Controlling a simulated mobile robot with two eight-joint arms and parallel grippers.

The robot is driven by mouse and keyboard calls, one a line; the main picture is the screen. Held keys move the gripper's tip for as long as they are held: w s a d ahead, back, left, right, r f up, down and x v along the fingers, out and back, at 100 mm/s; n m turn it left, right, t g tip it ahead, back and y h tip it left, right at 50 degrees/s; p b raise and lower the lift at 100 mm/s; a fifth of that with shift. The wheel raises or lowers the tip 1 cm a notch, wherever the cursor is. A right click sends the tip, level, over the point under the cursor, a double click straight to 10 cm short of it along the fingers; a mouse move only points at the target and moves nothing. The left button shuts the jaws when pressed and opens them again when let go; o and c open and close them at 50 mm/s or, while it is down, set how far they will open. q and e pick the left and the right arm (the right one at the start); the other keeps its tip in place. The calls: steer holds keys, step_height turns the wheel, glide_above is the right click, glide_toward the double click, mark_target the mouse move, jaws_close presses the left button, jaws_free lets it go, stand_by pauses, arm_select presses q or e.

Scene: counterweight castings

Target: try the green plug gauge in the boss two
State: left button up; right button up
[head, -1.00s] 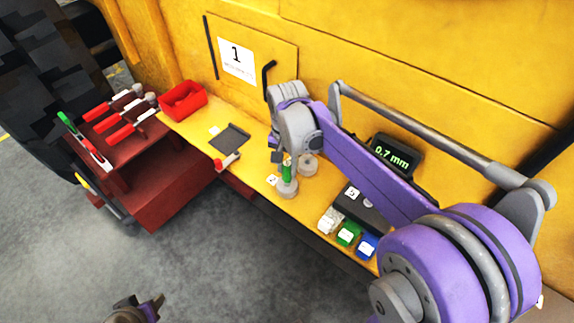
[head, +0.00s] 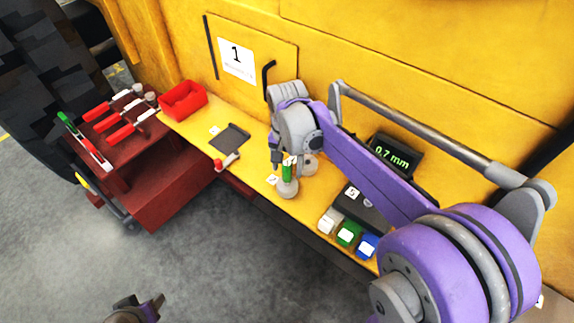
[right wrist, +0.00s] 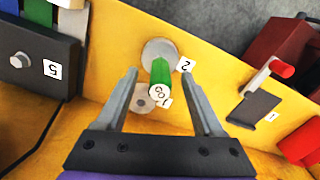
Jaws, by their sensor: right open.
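The green plug gauge (head: 287,173) stands upright at boss two (head: 287,190), a round grey boss near the front edge of the yellow ledge. In the right wrist view the gauge (right wrist: 160,76) shows its white "GO" end, with boss two (right wrist: 157,49) behind it beside label 2. How deep the gauge sits is hidden. My right gripper (head: 283,160) is open at the gauge's upper end; in the right wrist view its fingers (right wrist: 160,73) are apart on either side, clear of it. My left gripper (head: 139,307) shows partly at the bottom edge, away from the ledge; its jaws are unclear.
Boss one (head: 309,165) stands close behind boss two. A dark plate (head: 229,139), a red-handled tool (head: 227,162) and a red bin (head: 182,100) lie left. Green, blue and pale blocks (head: 347,233) and a "0.7 mm" display (head: 392,153) are right.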

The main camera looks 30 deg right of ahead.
step_height(320, 180, up, 11)
steer(key=shift+f+p, duration=0.1)
steer(key=shift+p, duration=0.3)
arm_select(q)
steer(key=w+r+t+p, duration=0.1)
steer(key=w+r+p, duration=0.3)
steer(key=r, duration=0.4)
steer(key=shift+r+p, duration=0.3)
steer(key=shift+p, duration=0.2)
arm_select(e)
step_height(320, 180, up, 12)
stand_by(0.9)
